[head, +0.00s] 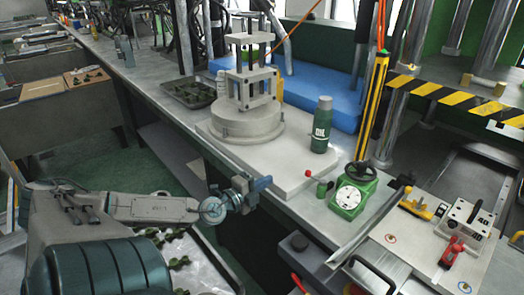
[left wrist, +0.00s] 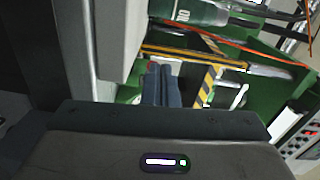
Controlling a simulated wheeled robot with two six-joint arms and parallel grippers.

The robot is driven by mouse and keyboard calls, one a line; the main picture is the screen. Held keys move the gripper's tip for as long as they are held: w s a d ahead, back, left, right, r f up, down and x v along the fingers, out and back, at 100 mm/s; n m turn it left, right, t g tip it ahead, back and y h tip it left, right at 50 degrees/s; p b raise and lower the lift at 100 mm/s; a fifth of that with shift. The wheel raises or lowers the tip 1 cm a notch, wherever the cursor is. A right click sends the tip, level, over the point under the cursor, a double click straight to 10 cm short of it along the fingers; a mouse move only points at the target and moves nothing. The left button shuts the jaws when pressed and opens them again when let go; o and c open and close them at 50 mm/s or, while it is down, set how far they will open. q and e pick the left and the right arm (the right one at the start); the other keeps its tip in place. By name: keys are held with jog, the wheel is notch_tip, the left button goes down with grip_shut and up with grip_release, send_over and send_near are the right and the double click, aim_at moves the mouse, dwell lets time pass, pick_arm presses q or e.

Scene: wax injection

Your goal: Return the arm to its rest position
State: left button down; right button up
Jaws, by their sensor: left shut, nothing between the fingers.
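My left gripper (head: 262,184) is at the end of the left arm, beside the front edge of the long workbench (head: 300,202) in the head view. Its dark blue fingers are together with nothing between them. The shut fingers also show in the left wrist view (left wrist: 158,84). The left arm comes in from the lower left and reaches toward the bench. My right gripper is not seen in either view.
On the bench stand a grey press fixture (head: 245,125), a green oil bottle (head: 322,124) and a green dial scale (head: 352,190). A tray of green parts (head: 190,255) lies below the arm. Yellow-black barrier tape (head: 450,97) crosses at right.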

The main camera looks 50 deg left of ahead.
pick_arm(q)
jog(key=shift+s+a, duration=0.2)
jog(key=shift+a, duration=0.1)
